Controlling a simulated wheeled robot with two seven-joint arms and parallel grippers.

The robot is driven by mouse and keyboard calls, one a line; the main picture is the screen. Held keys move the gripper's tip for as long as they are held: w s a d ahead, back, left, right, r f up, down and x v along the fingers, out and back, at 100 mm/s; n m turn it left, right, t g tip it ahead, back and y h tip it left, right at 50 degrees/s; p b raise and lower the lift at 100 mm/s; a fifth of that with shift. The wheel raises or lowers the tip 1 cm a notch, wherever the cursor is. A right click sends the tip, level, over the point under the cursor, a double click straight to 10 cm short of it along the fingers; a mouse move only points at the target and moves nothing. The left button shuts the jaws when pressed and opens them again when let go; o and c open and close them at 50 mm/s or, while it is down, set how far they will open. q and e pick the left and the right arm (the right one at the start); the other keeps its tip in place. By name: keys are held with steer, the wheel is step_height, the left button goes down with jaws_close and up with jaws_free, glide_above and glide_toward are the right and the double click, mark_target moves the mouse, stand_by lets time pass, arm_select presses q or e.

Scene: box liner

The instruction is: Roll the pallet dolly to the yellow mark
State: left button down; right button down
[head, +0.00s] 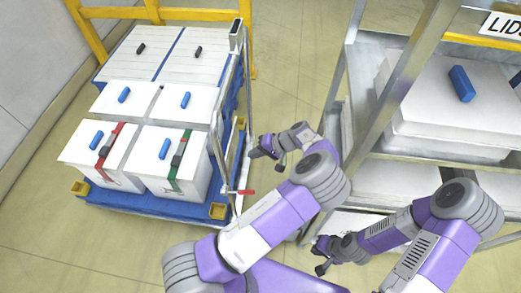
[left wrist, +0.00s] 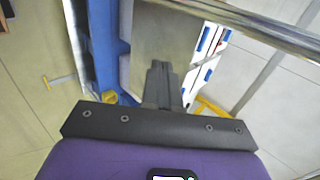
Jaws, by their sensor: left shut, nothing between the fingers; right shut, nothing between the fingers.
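The pallet dolly has a blue deck (head: 160,203) with yellow corner pieces, stands at the left in the head view and carries several white lidded boxes (head: 168,160). An upright metal handle frame (head: 239,120) runs along its right side. My left gripper (head: 255,153) is shut and empty, just right of that frame; contact cannot be told. In the left wrist view its fingers (left wrist: 160,75) are together, below a metal bar (left wrist: 260,30). My right gripper (head: 318,258) is shut and empty near the shelf's lower front. I cannot make out a yellow floor mark in the head view.
A metal shelf rack (head: 400,100) with white boxes stands close on the right. A yellow rail (head: 170,14) stands behind the dolly, and a wall is at the left.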

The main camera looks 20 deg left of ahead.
mark_target(229, 158)
arm_select(q)
steer(key=a+f, duration=0.1)
steer(key=a, duration=0.1)
steer(key=s+a+f+b, duration=0.1)
steer(key=a, duration=0.1)
steer(key=a+f, duration=0.1)
steer(key=a, duration=0.1)
steer(key=shift+s+a+f+b, duration=0.1)
steer(key=shift+s+f+b, duration=0.1)
steer(key=shift+b, duration=0.2)
steer(key=shift+s+a+r, duration=0.1)
steer(key=shift+a, duration=0.45)
